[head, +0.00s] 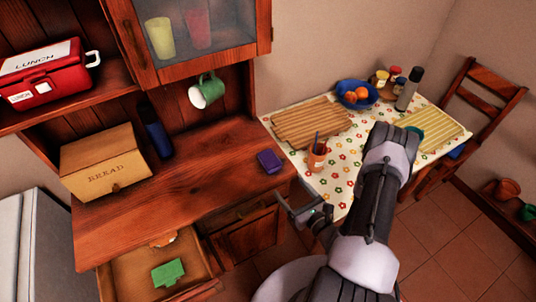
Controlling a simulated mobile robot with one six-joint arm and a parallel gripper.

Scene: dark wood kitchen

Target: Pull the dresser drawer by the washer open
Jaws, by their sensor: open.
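The dark wood dresser (200,160) fills the left half of the head view. Its left drawer (127,270), on the side of the white appliance, stands pulled out. A green item (168,272) and a small orange-brown item (163,240) lie inside; its front is partly cut off by the frame. The right drawer (240,212) looks shut. My gripper (297,207) is open and empty at the dresser's right front corner, apart from the left drawer. Part of it is hidden by my arm.
A white appliance (45,250) stands left of the dresser. The bread box (105,162), blue bottle (155,133) and purple item (269,161) sit on the dresser top. A flowered table (330,178) and wooden chair (488,95) stand right. Tiled floor (450,240) is open at lower right.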

